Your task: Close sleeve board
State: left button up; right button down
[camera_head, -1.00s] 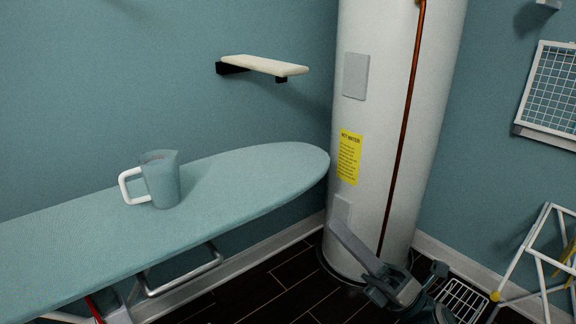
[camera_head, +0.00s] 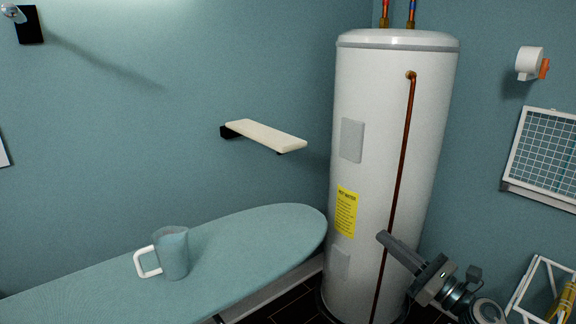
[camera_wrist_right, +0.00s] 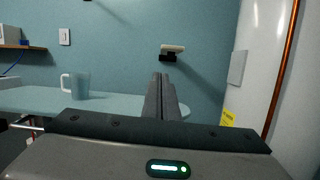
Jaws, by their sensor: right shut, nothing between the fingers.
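The sleeve board (camera_head: 266,135) is a narrow cream padded board on a black wall bracket, sticking out from the blue wall above the ironing board. It also shows in the right wrist view (camera_wrist_right: 173,48), up ahead of my fingers and apart from them. My right gripper (camera_head: 382,237) is shut and empty, in front of the water heater, below and to the right of the sleeve board. Its closed fingers also show in the right wrist view (camera_wrist_right: 162,80). My left gripper is not in view.
The ironing board (camera_head: 110,285) spans the lower left, with a measuring jug (camera_head: 172,254) on it. A tall white water heater (camera_head: 395,130) with a copper pipe stands right of the sleeve board. A wall rack (camera_head: 545,155) and a folding frame (camera_head: 535,285) are at right.

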aim_at(280, 142)
jog(key=i+j, duration=0.8)
jog(key=j, duration=0.1)
